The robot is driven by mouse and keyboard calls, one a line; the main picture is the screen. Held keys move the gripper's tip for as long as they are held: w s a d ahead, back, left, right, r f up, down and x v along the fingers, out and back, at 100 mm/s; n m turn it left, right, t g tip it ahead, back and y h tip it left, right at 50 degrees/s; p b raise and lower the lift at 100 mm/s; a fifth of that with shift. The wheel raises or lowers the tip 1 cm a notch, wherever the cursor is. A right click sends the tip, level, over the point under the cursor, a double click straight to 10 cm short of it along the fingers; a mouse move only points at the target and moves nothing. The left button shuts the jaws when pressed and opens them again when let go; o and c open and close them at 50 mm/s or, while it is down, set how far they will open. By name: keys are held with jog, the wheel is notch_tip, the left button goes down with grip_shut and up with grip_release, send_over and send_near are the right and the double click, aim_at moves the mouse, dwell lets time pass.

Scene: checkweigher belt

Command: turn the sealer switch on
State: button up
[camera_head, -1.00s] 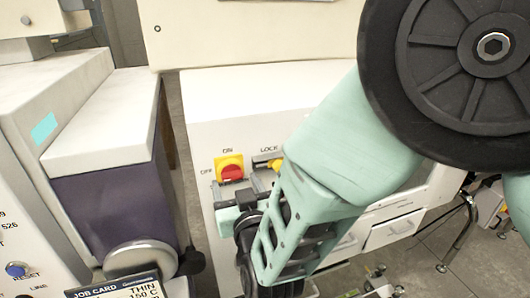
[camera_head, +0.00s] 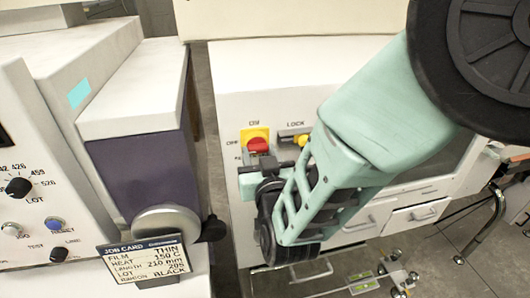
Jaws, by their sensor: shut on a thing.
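The sealer switch (camera_head: 257,145) is a red knob on a yellow plate on the front of a white cabinet. ON is printed above it and OFF to its left. My gripper (camera_head: 259,158) reaches it from below right, its dark fingers at the lower part of the knob. It is shut on the red knob. The fingers hide the lower part of the knob, and I cannot tell exactly which way its handle points.
A yellow part under the LOCK label (camera_head: 301,139) sits right of the switch, close to my arm. At left, a purple and white machine (camera_head: 140,170) with a round silver part (camera_head: 166,222) and a job card (camera_head: 146,262) stands across a narrow gap. Drawers (camera_head: 420,214) are at right.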

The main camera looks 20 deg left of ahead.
jog(key=m+b, duration=1.7)
jog(key=b, duration=1.2)
jog(key=shift+f, duration=0.2)
jog(key=shift+b, duration=0.35)
jog(key=shift+r+m, duration=0.15)
jog(key=shift+m, duration=0.35)
jog(key=o, duration=1)
